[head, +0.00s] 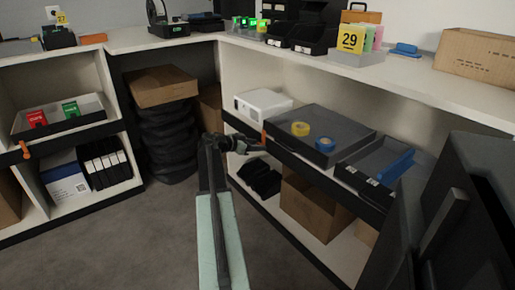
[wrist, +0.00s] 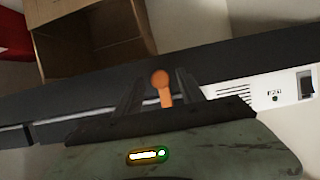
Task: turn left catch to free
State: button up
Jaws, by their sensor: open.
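A small orange catch (head: 264,137) stands at the black front edge of the right-hand shelf, by my gripper (head: 258,143). In the wrist view the catch (wrist: 161,82) has a round knob on a short stem, tilted slightly from upright. My gripper (wrist: 158,88) is open, with one dark finger on each side of the catch and gaps visible between. The lower stem is hidden by my gripper. Another orange catch (head: 25,150) is on the edge of the left-hand shelf, hanging down, far from my gripper. I cannot tell which one the task means.
A white device (head: 263,104) sits on the shelf behind the near catch. A grey tray (head: 340,135) carries yellow and blue tape rolls to its right. An open carton (wrist: 95,30) shows beyond the edge. Dark panels (head: 450,215) stand at the right. Floor at left is clear.

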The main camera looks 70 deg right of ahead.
grip_shut()
jog(key=shift+w+d+f+n+g+y+b, duration=0.15)
jog(key=shift+n+g+y+b, duration=0.15)
jog(key=shift+n+g+b, duration=1.2)
jog(key=shift+w+f+n+g+y+b, duration=0.25)
jog(key=shift+n+g+b, duration=0.55)
jog(key=shift+n, duration=1.3)
jog(key=shift+s+d+f+n+g+y+b, duration=0.1)
jog(key=shift+n+g+y+b, duration=0.25)
jog(key=shift+n+g+b, duration=0.9)
jog(key=shift+r+n+t, duration=0.15)
jog(key=shift+n+t, duration=0.1)
jog(key=shift+n, duration=0.4)
grip_release()
